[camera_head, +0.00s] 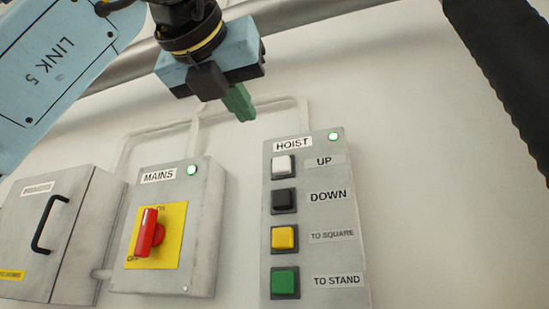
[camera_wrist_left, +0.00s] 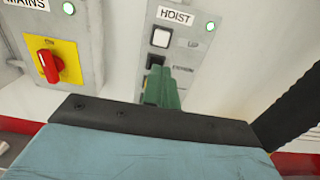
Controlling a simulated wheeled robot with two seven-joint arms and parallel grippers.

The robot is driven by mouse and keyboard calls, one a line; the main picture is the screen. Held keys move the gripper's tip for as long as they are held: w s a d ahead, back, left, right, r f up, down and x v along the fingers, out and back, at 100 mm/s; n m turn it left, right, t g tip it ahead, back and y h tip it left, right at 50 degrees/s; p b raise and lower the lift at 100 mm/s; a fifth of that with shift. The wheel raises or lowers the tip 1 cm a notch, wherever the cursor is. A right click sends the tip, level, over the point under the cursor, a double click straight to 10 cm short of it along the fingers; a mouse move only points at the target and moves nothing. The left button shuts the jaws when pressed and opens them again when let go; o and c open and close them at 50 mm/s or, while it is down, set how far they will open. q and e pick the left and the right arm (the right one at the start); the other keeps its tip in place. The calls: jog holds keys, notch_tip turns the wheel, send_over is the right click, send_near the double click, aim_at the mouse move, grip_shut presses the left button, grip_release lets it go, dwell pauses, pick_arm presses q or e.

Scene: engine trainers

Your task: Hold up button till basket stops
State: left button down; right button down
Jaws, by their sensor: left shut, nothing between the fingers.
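The hoist panel (camera_head: 345,215) is a grey box on the wall with a lit green lamp. Its white UP button (camera_head: 283,166) is at the top, above the black DOWN button (camera_head: 284,198). My left gripper (camera_head: 241,106), with green fingers, is shut and empty. In the head view it is above and left of the UP button. In the left wrist view the fingers (camera_wrist_left: 162,88) show below the white UP button (camera_wrist_left: 160,38) and cover the lower part of the panel. I cannot tell whether they touch anything. The basket is not in view. My right gripper is not in view.
The mains box (camera_head: 208,230) with a red rotary switch (camera_head: 149,233) and a lit green lamp stands left of the hoist panel. A grey cabinet (camera_head: 80,240) with a black handle is further left. Conduits run along the wall above.

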aim_at(280, 164)
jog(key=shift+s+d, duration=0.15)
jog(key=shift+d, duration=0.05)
